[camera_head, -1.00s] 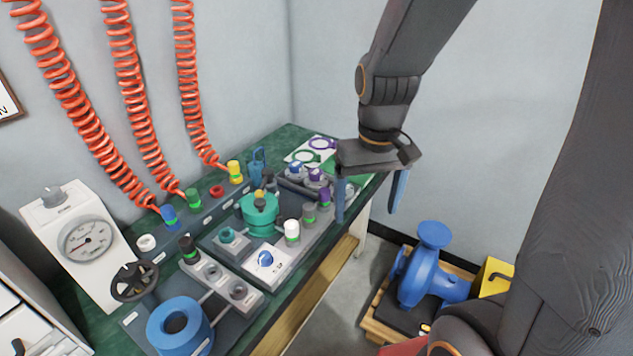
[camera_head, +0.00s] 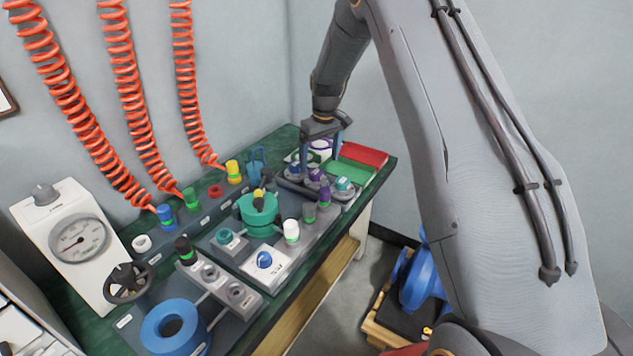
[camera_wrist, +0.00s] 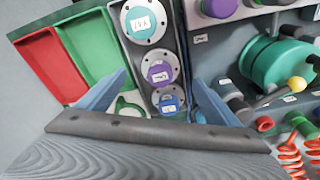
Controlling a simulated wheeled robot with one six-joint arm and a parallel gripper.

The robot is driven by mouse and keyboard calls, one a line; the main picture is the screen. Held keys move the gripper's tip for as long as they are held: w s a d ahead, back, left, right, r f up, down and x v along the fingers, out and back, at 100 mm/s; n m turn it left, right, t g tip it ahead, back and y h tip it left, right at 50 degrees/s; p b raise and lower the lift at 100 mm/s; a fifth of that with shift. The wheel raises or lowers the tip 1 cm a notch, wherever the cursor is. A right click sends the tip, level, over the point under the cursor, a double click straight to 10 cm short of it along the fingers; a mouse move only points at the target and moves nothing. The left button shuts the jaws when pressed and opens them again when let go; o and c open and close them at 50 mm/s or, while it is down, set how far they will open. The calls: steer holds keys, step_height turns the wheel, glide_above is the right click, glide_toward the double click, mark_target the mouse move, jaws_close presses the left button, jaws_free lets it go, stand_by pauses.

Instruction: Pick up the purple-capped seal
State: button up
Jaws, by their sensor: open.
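The purple-capped seal (camera_wrist: 159,73) is a round disc with a purple, labelled cap. It sits in the grey rack (camera_wrist: 133,56) between a teal-capped seal (camera_wrist: 141,22) and a blue-capped seal (camera_wrist: 169,103) in the wrist view. In the head view, the purple cap (camera_head: 315,174) shows just below my gripper (camera_head: 319,162). My gripper (camera_wrist: 159,78) is open and empty in the wrist view, one blue finger on each side of the rack. The purple-capped seal lies between the fingertips in that picture; the height gap cannot be told.
A red tray (camera_head: 364,154) and a green tray (camera_head: 348,171) lie beside the rack. A teal pump body (camera_head: 259,215) and several capped fittings stand close by on the other side. Orange coiled hoses (camera_head: 189,90) hang along the wall. A blue ring block (camera_head: 172,328) stands nearer.

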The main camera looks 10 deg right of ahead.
mark_target(316, 171)
steer(key=f, duration=0.2)
steer(key=shift+w+a+f, duration=0.1)
steer(key=shift+w+f, duration=0.1)
steer(key=shift+f, duration=0.1)
steer(key=shift+w+a+f+p, duration=0.1)
steer(key=shift+w+f+p, duration=0.1)
steer(key=shift+f, duration=0.6)
steer(key=shift+w+a+f+p, duration=0.15)
steer(key=shift+w+f, duration=0.1)
steer(key=shift+f, duration=0.55)
steer(key=shift+w+a+f+p, duration=0.1)
steer(key=shift+w+f+p, duration=0.1)
steer(key=shift+f, duration=0.6)
steer(key=c, duration=1.5)
